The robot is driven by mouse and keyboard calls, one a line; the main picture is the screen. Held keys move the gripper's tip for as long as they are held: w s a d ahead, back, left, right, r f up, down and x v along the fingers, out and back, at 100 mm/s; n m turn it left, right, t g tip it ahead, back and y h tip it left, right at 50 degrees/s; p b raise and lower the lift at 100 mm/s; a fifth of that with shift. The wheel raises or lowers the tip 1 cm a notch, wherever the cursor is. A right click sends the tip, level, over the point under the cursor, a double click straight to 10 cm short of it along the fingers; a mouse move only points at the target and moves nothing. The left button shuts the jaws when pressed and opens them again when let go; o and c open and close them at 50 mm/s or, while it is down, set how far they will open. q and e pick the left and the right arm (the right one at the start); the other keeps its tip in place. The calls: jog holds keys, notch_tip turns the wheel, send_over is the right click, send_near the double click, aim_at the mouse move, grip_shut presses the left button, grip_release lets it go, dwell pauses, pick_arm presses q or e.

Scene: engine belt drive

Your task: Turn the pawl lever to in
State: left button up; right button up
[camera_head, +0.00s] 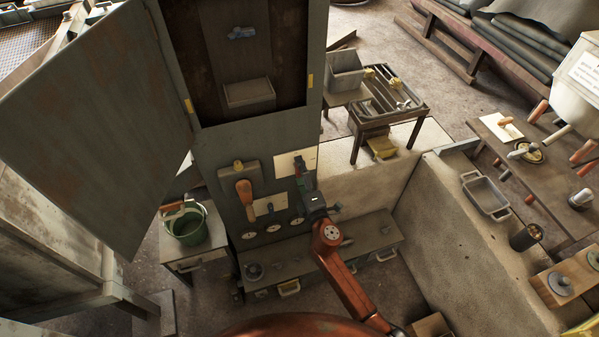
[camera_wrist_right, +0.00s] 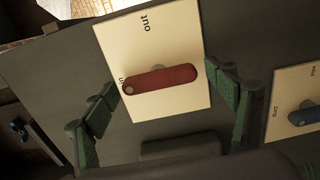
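A red lever (camera_wrist_right: 160,79) lies across a cream plate (camera_wrist_right: 140,40) on a grey panel in the right wrist view. "Out" is printed near the plate's upper edge; a label partly covered by the lever's left end looks like "in". The plate (camera_head: 285,164) also shows in the camera_head view. My right gripper (camera_wrist_right: 165,105) is open, its green-padded fingers apart on either side of the lever. Whether they touch it I cannot tell. In the camera_head view my right gripper (camera_head: 308,187) is in front of the panel, hiding part of the plate. My left gripper is not in view.
A second cream plate with a blue lever (camera_wrist_right: 305,116) is at the right of the wrist view. An orange-handled lever (camera_head: 245,192) and several round gauges are on the panel. An open cabinet door (camera_head: 95,120) stands at left. A low bench (camera_head: 370,233) lies below the panel.

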jog(key=shift+o, duration=0.2)
jog(key=shift+s, duration=0.1)
jog(key=v, duration=1.1)
jog(key=shift+s, duration=0.35)
